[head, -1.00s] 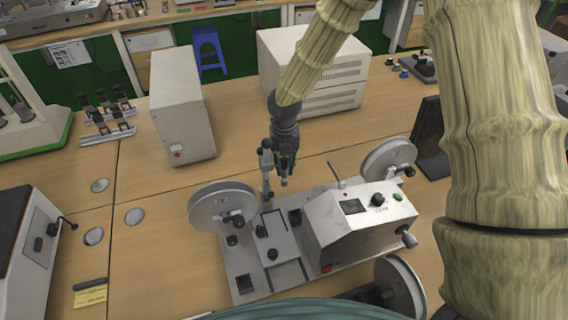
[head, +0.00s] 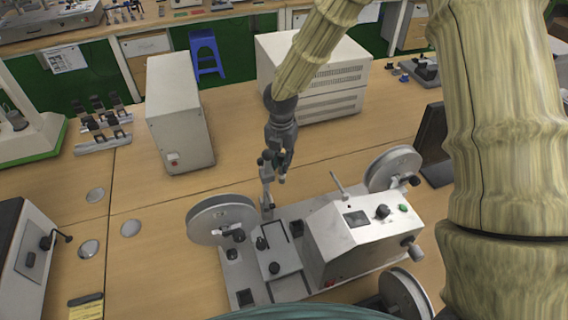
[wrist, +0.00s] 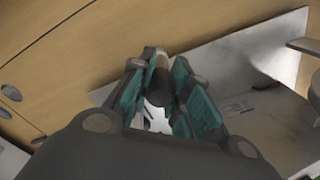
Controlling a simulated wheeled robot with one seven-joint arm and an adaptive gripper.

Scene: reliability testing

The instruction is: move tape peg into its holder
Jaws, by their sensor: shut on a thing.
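My gripper (head: 281,165) hangs above the back edge of a grey-white reel machine (head: 290,288), between its left reel and its control box. It is shut on a small peg (wrist: 179,93). In the wrist view the peg's dark round end shows between the teal finger pads; the rest is mostly hidden. A slim grey upright post (head: 266,184) with dark parts stands just left of my gripper at the machine's back edge. I cannot tell whether they touch. Which part of the machine is the peg's holder is not clear.
The machine carries a left reel (head: 222,218), a right reel (head: 393,166), a front reel (head: 404,296) and a control box (head: 362,232) with a thin rod (head: 338,184) on it. White cabinets (head: 180,120) stand behind.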

